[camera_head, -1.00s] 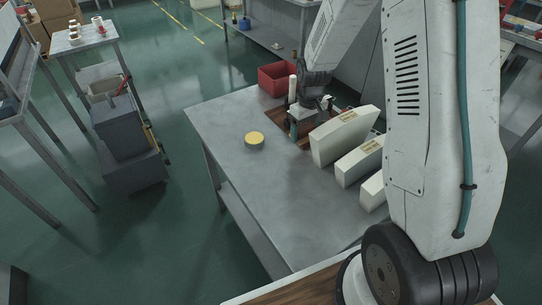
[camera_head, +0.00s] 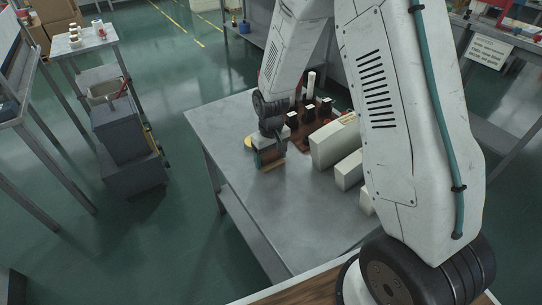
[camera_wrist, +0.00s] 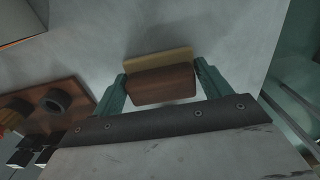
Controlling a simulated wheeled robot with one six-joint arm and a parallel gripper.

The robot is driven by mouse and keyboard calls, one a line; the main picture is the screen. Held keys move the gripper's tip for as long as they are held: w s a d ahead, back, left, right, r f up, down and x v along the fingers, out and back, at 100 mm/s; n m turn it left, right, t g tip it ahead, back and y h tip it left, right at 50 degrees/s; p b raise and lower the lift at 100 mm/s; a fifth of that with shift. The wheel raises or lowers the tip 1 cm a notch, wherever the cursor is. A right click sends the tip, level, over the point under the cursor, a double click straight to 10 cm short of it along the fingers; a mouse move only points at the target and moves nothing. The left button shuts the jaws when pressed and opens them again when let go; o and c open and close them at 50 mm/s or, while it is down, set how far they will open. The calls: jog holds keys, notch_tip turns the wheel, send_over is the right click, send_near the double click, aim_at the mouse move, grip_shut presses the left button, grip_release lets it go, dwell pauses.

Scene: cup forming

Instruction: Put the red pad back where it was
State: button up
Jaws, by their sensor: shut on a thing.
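My gripper (camera_head: 268,160) is over the left part of the grey table, left of the cream blocks. In the wrist view my gripper (camera_wrist: 158,85) is shut on a reddish-brown block (camera_wrist: 162,84) with a tan strip along its far edge. A little of this block (camera_head: 272,167) shows at the fingertips in the head view. I cannot tell whether it is the red pad, or whether it touches the table. No other clearly red pad shows. A yellow disc (camera_head: 248,142) lies on the table, partly hidden behind my gripper.
A brown board (camera_head: 305,144) with several dark holders stands right of my gripper; it also shows in the wrist view (camera_wrist: 58,92). Cream blocks (camera_head: 328,146) stand at the right. The grey table (camera_head: 240,180) is clear in front. A red bin is mostly hidden behind my arm.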

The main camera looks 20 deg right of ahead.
aim_at(271, 154)
jog(key=o, duration=1)
jog(key=shift+f, duration=0.1)
jog(key=shift+c, duration=0.2)
jog(key=s+r, duration=0.3)
jog(key=r, duration=0.7)
jog(key=s+r, duration=0.2)
jog(key=r, duration=0.8)
jog(key=s+d+r, duration=0.1)
jog(key=s+r, duration=0.2)
jog(key=s, duration=0.5)
jog(key=s+d+r+m, duration=0.1)
jog(key=s+r, duration=0.3)
jog(key=s, duration=0.4)
jog(key=s+d+r+m+t, duration=0.1)
jog(key=s+r, duration=0.3)
jog(key=s, duration=0.4)
jog(key=shift+s+r, duration=0.2)
jog(key=shift+s, duration=0.2)
